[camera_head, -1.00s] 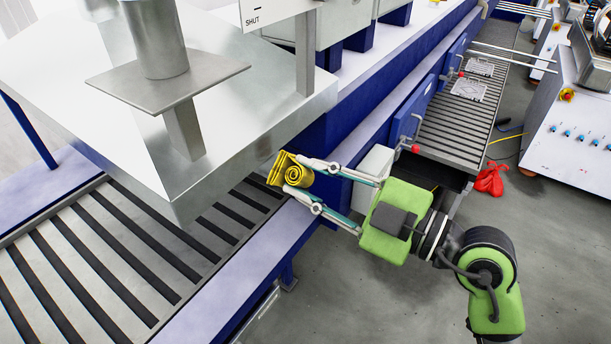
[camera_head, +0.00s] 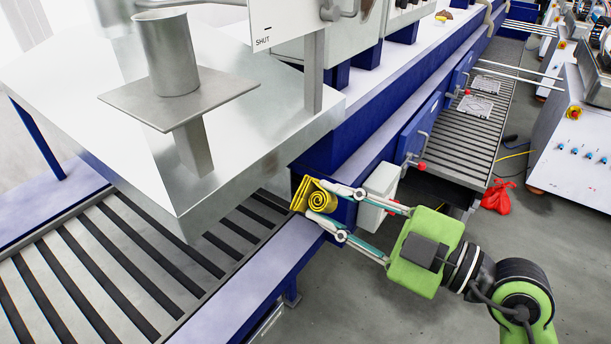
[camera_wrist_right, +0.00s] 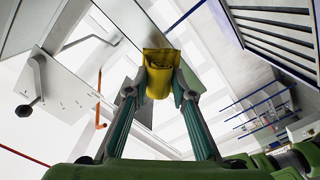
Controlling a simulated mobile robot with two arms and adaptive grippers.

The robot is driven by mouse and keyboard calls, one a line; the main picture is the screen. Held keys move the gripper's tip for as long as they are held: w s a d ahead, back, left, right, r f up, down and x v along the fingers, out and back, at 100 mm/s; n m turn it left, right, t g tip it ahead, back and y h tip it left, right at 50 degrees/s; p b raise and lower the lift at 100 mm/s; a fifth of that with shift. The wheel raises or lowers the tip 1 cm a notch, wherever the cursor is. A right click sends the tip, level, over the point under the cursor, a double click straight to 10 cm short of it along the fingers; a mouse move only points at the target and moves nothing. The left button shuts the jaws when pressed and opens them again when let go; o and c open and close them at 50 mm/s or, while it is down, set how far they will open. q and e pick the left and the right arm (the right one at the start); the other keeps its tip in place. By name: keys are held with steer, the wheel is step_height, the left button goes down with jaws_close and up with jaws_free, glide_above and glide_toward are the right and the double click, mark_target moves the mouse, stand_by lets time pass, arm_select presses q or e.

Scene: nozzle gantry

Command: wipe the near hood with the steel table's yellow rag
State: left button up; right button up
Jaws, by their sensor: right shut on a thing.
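My right gripper (camera_head: 325,203) is shut on the yellow rag (camera_head: 318,197), which is rolled, with a flat part sticking out on the left. In the right wrist view the rag (camera_wrist_right: 160,72) sits between the fingertips. The near hood (camera_head: 245,130) is a large silvery metal hood at the left, with a round pipe stub and square plate on top. The rag is beside its lower right edge; a narrow gap shows in the head view, but I cannot tell the depth. My left gripper is not in view.
A slatted conveyor bed (camera_head: 130,270) runs under the hood. A white sign marked SHUT (camera_head: 285,20) stands above the hood's far side. Blue doors with red-knobbed handles (camera_head: 421,166) line the machine. A red bag (camera_head: 497,196) lies on the floor. Open floor is at the lower right.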

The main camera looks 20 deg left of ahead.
steer(key=shift+a, duration=0.1)
steer(key=x, duration=0.6)
steer(key=shift+a, duration=0.3)
steer(key=shift+x, duration=1.1)
stand_by(0.5)
steer(key=shift+w+d, duration=0.1)
steer(key=shift+w, duration=0.1)
steer(key=shift+w+d, duration=0.35)
steer(key=shift+w, duration=0.5)
steer(key=shift+w+d, duration=0.35)
steer(key=shift+w, duration=0.65)
steer(key=shift+a, duration=0.1)
steer(key=shift+s+a, duration=0.25)
steer(key=shift+s, duration=0.4)
steer(key=shift+s+a, duration=0.2)
steer(key=shift+s, duration=0.45)
steer(key=shift+s+a, duration=0.25)
steer(key=shift+s, duration=0.4)
